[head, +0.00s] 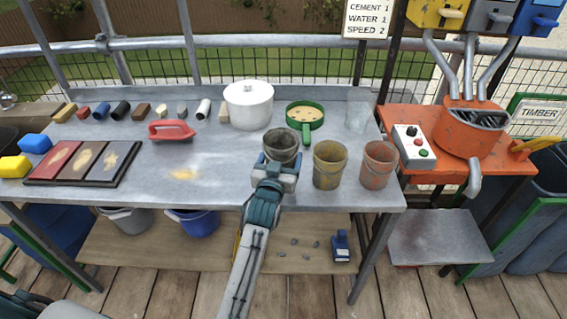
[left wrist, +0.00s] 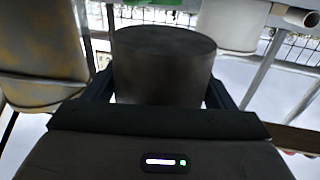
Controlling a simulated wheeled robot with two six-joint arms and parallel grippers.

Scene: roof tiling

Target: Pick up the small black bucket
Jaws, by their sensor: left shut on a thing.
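The small black bucket (head: 282,145) is near the front middle of the grey metal workbench (head: 215,175), upright. My left gripper (head: 276,172) comes from the front and is shut on it. In the left wrist view the dark bucket (left wrist: 163,65) fills the space between the two fingers, one on each side. I cannot tell whether its base touches the bench. My right gripper is not in view.
A yellowish bucket (head: 329,165) stands close to the right, with a reddish bucket (head: 378,164) beyond it. A white pot (head: 248,105) and a green sieve (head: 305,115) stand behind.

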